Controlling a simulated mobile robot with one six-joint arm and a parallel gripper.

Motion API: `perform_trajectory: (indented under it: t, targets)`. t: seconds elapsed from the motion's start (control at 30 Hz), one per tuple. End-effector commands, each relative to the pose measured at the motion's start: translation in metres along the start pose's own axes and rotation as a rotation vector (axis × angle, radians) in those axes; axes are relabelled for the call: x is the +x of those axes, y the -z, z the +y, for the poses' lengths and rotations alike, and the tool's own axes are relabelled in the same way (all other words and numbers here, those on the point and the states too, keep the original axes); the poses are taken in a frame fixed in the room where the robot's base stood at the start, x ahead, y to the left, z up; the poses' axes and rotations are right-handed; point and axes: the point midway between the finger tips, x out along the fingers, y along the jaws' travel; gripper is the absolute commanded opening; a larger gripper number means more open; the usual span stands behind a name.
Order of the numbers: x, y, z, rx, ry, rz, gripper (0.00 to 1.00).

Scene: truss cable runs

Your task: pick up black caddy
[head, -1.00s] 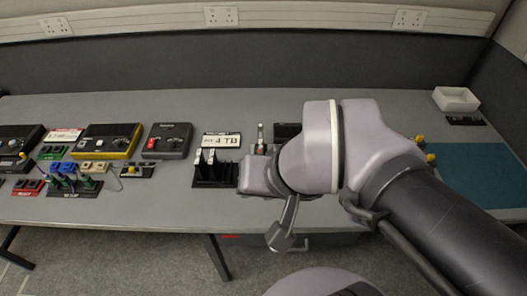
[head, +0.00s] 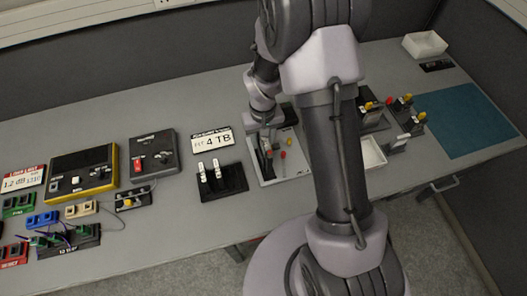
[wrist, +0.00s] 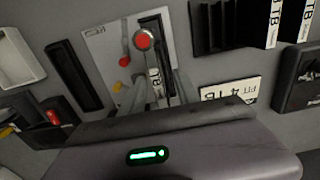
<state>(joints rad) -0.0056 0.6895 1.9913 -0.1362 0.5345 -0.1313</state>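The fingers look spread, and I cannot make out firm contact. In the head view my gripper (head: 266,137) is low over the plate.
A black rack (head: 232,184) with white-labelled drives stands to the left, below a "4 TB" sign (head: 211,139). A white tray (head: 372,153) and more levers lie right. A teal mat (head: 468,120) is clear.

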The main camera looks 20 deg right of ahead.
Motion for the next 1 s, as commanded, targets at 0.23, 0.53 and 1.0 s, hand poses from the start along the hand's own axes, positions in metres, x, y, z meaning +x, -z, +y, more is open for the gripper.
perform_trajectory:
  t: [0.23, 0.53, 1.0]
  targets:
    - [0.029, -0.002, 0.002, 0.001, 0.0, -0.001, 0.38]
    - [0.061, -0.002, 0.002, 0.001, 0.0, 0.001, 0.38]
    - [0.06, -0.002, 0.002, 0.001, 0.0, 0.001, 0.0]
